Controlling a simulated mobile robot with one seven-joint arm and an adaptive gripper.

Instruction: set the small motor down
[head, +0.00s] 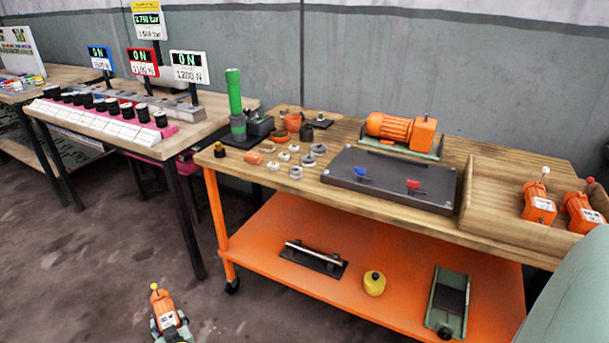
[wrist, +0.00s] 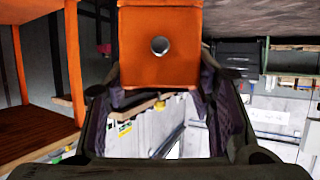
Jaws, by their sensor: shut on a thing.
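My gripper (wrist: 158,92) is shut on the small motor (wrist: 160,25), an orange block with a round grey hole or shaft end facing the wrist camera. The motor's far side is hidden in the wrist view. Two similar orange motors, one with a white knob (head: 538,205) and one with a red knob (head: 582,212), stand in the wooden tray (head: 490,180) at the right.
The wooden workbench (head: 440,232) carries a dark plate (head: 385,190), a large orange motor (head: 395,130), a green post (head: 234,95) and several small rings. Its orange lower shelf (head: 335,250) holds a yellow weight (head: 374,283) and has bare areas. A second table (head: 215,118) stands at the left.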

